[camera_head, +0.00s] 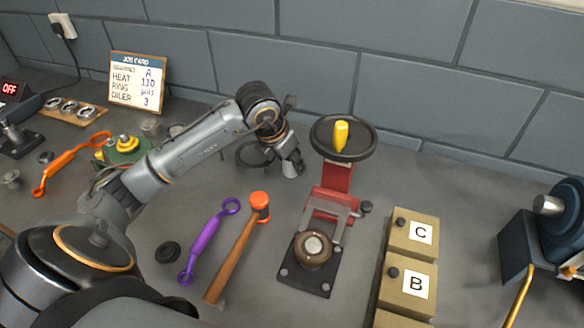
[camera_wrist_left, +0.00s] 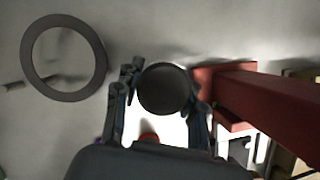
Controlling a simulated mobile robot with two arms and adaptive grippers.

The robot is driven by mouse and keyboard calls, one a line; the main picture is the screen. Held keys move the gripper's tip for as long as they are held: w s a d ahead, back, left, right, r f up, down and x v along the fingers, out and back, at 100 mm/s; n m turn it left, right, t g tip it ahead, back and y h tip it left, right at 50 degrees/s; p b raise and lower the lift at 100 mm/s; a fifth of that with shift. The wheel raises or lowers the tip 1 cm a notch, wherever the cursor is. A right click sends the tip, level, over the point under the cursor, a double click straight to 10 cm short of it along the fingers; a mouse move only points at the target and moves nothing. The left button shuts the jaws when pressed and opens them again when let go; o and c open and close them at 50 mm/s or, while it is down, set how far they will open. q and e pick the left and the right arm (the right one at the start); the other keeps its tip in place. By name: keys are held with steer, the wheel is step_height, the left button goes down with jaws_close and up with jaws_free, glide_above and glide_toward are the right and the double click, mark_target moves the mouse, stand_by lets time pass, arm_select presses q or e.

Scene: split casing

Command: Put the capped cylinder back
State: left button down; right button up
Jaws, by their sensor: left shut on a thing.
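My left gripper (camera_head: 291,163) is at the back middle of the bench, left of the red press (camera_head: 338,180). It is shut on the capped cylinder (camera_head: 290,171), whose small pale lower part shows below the fingers in the head view. In the left wrist view the cylinder's dark round cap (camera_wrist_left: 165,88) sits between the two fingers of the gripper (camera_wrist_left: 163,100). I cannot tell whether its lower end touches the bench. A dark flat ring (camera_wrist_left: 63,57) lies beside the gripper; in the head view the arm partly hides this ring (camera_head: 250,155). My right gripper is out of view.
The press has a black handwheel (camera_head: 361,146) with a yellow knob and a brown round part (camera_head: 312,250) on its base. A hammer (camera_head: 238,250) and purple wrench (camera_head: 206,240) lie in front. Boxes B (camera_head: 408,285) and C (camera_head: 412,233) stand right. A job card (camera_head: 137,82) stands back left.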

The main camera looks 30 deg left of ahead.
mark_target(296, 179)
arm_select(q)
steer(key=shift+w+f, duration=0.4)
steer(key=shift+f, duration=0.1)
steer(key=shift+f+p, duration=0.5)
steer(key=shift+f, duration=1)
steer(key=c, duration=0.8)
jaws_free()
steer(key=shift+f, duration=0.1)
steer(key=shift+r, duration=0.3)
steer(key=b+v, duration=0.1)
steer(key=v, duration=1)
steer(key=shift+s+r, duration=0.2)
steer(key=shift+r, duration=0.15)
steer(key=shift+f, duration=0.1)
